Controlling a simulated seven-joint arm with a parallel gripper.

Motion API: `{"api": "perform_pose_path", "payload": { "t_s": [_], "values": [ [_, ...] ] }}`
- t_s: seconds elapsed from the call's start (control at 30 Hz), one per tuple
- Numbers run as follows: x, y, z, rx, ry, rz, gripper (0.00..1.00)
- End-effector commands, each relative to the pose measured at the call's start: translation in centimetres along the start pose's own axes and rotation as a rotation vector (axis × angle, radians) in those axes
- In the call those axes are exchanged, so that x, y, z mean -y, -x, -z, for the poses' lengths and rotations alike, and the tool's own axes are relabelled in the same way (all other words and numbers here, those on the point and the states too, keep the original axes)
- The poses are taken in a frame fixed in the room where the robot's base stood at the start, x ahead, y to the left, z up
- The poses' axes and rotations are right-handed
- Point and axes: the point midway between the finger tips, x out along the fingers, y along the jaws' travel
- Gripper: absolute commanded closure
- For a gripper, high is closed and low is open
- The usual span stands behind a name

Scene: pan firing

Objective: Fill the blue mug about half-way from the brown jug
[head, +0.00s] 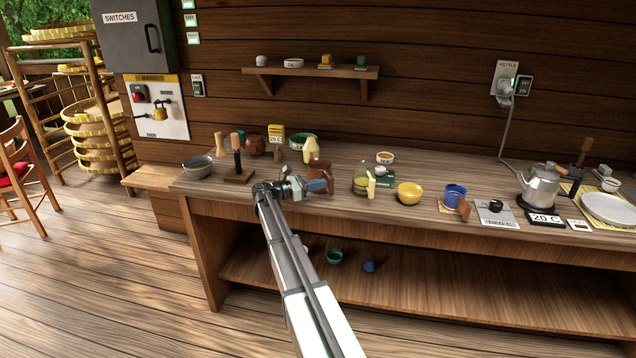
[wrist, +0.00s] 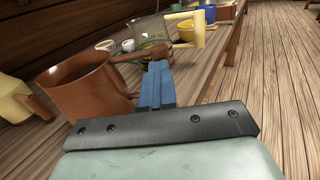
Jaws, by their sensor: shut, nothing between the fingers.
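The brown jug (head: 319,172) stands upright on the wooden bench, left of its middle. In the wrist view the jug (wrist: 88,98) is large at the left, and its handle (wrist: 138,56) reaches right, close to my fingertips. My gripper (head: 322,186) is shut and empty, its blue fingers beside the jug. In the wrist view the gripper (wrist: 157,75) overlaps the handle side; I cannot tell whether they touch. The blue mug (head: 454,193) stands upright further right on the bench, apart from the gripper. Its inside level is too small to tell.
A glass vessel (head: 361,181) with a pale-handled tool and a yellow bowl (head: 409,193) stand between jug and mug. A pale bottle (head: 311,150) is behind the jug. A kettle (head: 540,186) stands at the right. Bare bench shows along the front edge (head: 350,207).

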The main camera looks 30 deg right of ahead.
Motion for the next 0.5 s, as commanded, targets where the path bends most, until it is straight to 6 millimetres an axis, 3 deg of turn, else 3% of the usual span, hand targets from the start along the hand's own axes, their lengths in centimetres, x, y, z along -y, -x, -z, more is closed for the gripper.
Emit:
{"api": "perform_pose_path", "payload": {
  "t_s": [0.5],
  "values": [
    [0.0,0.0,-1.8,-0.001,0.001,0.001,1.00]
  ]
}}
